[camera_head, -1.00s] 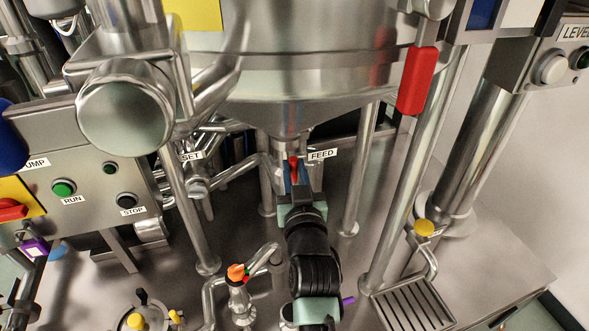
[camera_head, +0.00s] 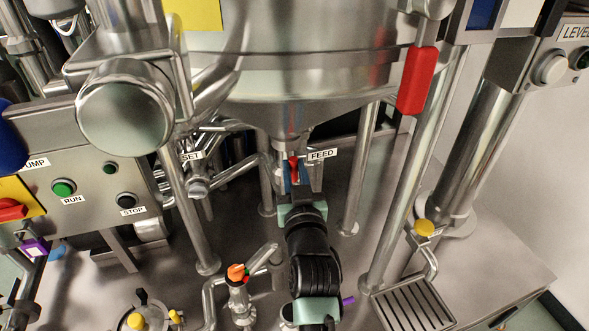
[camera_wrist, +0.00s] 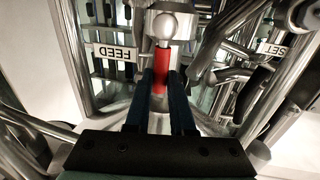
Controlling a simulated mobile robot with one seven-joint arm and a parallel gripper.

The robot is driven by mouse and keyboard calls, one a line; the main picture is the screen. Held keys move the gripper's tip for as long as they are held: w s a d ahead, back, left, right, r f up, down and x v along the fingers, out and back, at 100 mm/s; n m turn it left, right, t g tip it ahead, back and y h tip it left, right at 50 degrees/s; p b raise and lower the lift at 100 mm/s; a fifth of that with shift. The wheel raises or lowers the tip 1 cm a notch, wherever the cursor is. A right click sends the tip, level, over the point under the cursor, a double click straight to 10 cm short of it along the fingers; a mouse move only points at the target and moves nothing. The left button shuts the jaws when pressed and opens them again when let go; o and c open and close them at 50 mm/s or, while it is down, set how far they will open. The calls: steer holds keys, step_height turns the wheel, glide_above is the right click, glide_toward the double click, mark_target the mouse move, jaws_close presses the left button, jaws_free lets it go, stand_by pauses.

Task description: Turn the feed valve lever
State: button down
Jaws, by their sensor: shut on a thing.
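The feed valve lever (camera_head: 294,168) is a short red handle under the steel hopper, beside the FEED label (camera_head: 321,154). In the wrist view the red lever (camera_wrist: 160,80) stands between my gripper's two dark fingers. My gripper (camera_head: 296,182) reaches up to it from below and is shut on it. In the wrist view the fingers of my gripper (camera_wrist: 161,100) lie on both sides of the lever's lower part. The lower end of the lever is partly hidden by the fingers.
The hopper (camera_head: 310,75) hangs above, with steel legs (camera_head: 357,170) on either side. A SET label (camera_head: 191,156) and pipes stand just left. An orange-topped valve (camera_head: 237,273) is at the lower left of my arm. A larger red handle (camera_head: 416,80) is at upper right.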

steer(key=shift+d+m, duration=0.1)
steer(key=shift+m, duration=0.2)
steer(key=w+d+f+m+g+y+b, duration=0.2)
steer(key=d+f+m, duration=0.3)
steer(key=m, duration=1)
steer(key=shift+d+f+g+y+b, duration=0.25)
steer(key=shift+d+g+y+b, duration=0.05)
steer(key=shift+d+g, duration=0.1)
stand_by(0.3)
steer(key=shift+a, duration=0.1)
stand_by(0.4)
steer(key=c, duration=0.8)
jaws_free()
steer(key=shift+s, duration=0.1)
steer(key=b+v, duration=0.2)
steer(key=v, duration=1.1)
steer(key=shift+b, duration=0.3)
